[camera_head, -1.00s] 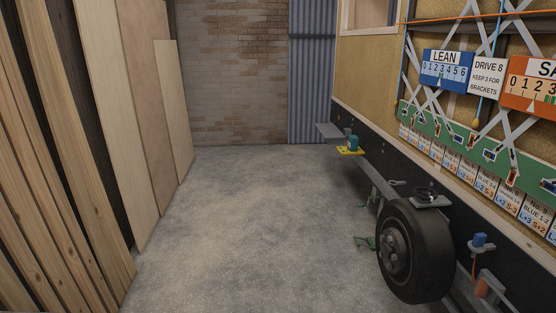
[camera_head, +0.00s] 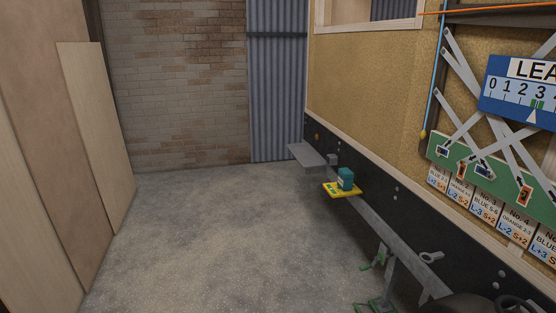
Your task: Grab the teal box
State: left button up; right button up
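The teal box (camera_head: 345,179) is a small dark teal block. It rests on a yellow plate (camera_head: 342,190) that juts out from the side of the trailer, right of the middle of the head view. The box looks upright, and its lower part meets the plate. Neither of my grippers shows in the head view.
A grey step (camera_head: 307,155) sticks out beyond the plate. The trailer wall (camera_head: 376,95) runs along the right, with green stands (camera_head: 378,306) and a dark tyre (camera_head: 480,306) below. Wooden boards (camera_head: 95,130) lean at left. The concrete floor (camera_head: 215,245) between is clear.

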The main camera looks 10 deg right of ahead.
aim_at(345, 176)
jog(key=i+l+z, duration=0.1)
jog(key=i+z, duration=0.2)
jog(key=i, duration=0.9)
jog(key=i+j+z, duration=0.25)
jog(key=i, duration=0.95)
jog(key=l, duration=0.1)
